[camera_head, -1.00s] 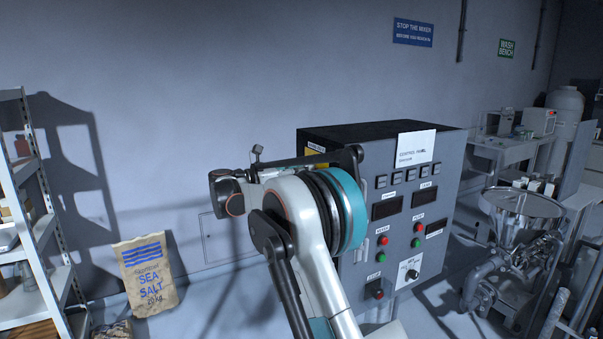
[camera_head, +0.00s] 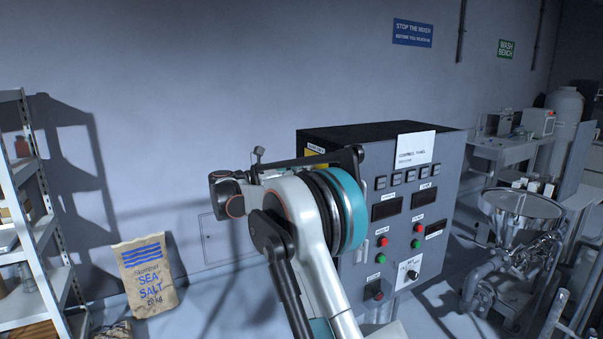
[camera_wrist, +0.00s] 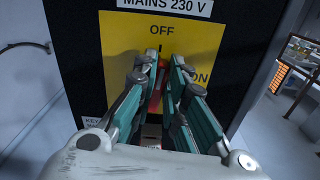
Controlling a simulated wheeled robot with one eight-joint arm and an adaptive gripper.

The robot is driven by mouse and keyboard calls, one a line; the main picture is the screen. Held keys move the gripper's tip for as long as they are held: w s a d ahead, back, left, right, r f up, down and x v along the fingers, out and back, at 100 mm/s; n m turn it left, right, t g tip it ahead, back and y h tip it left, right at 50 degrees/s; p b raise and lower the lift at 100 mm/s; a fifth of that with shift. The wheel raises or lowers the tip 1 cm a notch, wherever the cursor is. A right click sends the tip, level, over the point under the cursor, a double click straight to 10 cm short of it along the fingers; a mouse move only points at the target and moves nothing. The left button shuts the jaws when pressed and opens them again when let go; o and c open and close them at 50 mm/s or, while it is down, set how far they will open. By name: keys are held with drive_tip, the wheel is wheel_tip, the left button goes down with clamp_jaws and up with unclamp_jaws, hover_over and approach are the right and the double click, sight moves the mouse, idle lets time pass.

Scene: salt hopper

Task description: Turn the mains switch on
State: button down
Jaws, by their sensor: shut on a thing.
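The mains switch (camera_wrist: 156,93) is a red handle on a yellow plate (camera_wrist: 205,35) in the wrist view. The plate reads OFF at the top and ON at the right. The handle stands roughly upright, in line with a dark mark under OFF. My gripper (camera_wrist: 163,65) is shut on the red handle, with a teal-padded finger on each side. The fingers hide much of the handle. In the head view the gripper and the switch handle are hidden behind my arm, at the left side of the grey control cabinet (camera_head: 410,165).
A steel hopper machine (camera_head: 520,205) stands right of the cabinet. A shelf rack (camera_head: 45,240) and a sea salt sack (camera_head: 149,276) are at the left. The wall behind is mostly bare. A label reading MAINS 230 V (camera_wrist: 165,7) is above the plate.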

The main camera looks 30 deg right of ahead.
drive_tip(key=shift+s+f+m+p, duration=0.1)
drive_tip(key=shift+s+f+m, duration=0.15)
drive_tip(key=shift+m, duration=2.5)
drive_tip(key=shift+s+f+m+p, duration=0.2)
drive_tip(key=shift+f+m, duration=0.1)
drive_tip(key=shift+m, duration=2.4)
drive_tip(key=shift+s+f+m+p, duration=0.1)
drive_tip(key=shift+s+f+m, duration=0.15)
drive_tip(key=shift+m, duration=2.5)
drive_tip(key=c, duration=1.6)
unclamp_jaws()
drive_tip(key=shift+c, duration=0.2)
drive_tip(key=a, duration=1.2)
drive_tip(key=shift+s, duration=0.15)
